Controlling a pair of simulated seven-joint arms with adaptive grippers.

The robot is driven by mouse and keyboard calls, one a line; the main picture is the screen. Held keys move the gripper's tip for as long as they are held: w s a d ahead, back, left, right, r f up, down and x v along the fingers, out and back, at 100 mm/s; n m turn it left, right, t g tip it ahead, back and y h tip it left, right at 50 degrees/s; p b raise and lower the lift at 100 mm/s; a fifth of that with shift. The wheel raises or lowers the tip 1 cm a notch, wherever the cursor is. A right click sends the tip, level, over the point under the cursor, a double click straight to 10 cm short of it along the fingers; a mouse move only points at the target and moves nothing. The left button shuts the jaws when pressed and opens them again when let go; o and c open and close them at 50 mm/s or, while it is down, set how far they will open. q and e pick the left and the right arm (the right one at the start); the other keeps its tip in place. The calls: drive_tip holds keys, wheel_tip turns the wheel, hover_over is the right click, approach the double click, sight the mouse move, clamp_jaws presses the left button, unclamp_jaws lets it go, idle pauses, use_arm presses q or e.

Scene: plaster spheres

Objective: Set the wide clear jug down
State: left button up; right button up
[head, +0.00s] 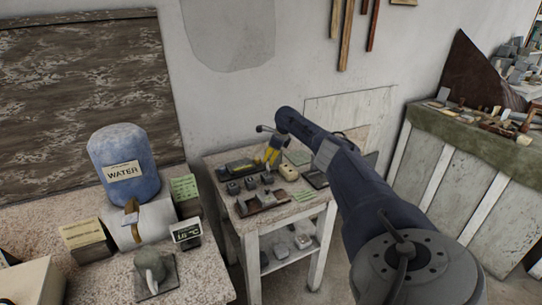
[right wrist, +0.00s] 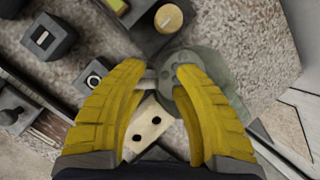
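The wide clear jug (right wrist: 215,88) shows in the right wrist view as a see-through greenish-grey round shape, just right of the fingertips. Its handle reaches left between the two yellow fingers. My right gripper (right wrist: 160,72) is closed in on that handle. In the head view my right gripper (head: 272,154) is over the small speckled table (head: 300,208), pointing down. The jug is hard to make out there. I cannot tell whether its base touches the table. My left gripper is in neither view.
A cream block with dark holes (right wrist: 150,125) lies close to the jug. Dark grey blocks (right wrist: 48,37) and a dark holder with a round yellow top (right wrist: 168,18) stand nearby. A blue water container (head: 124,172) stands on the left bench. Speckled surface right of the jug is bare.

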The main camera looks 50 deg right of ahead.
drive_tip(key=v, duration=1.1)
drive_tip(key=shift+r, duration=0.15)
drive_tip(key=shift+o, duration=1.4)
drive_tip(key=shift+s+r, duration=0.25)
drive_tip(key=shift+r, duration=0.15)
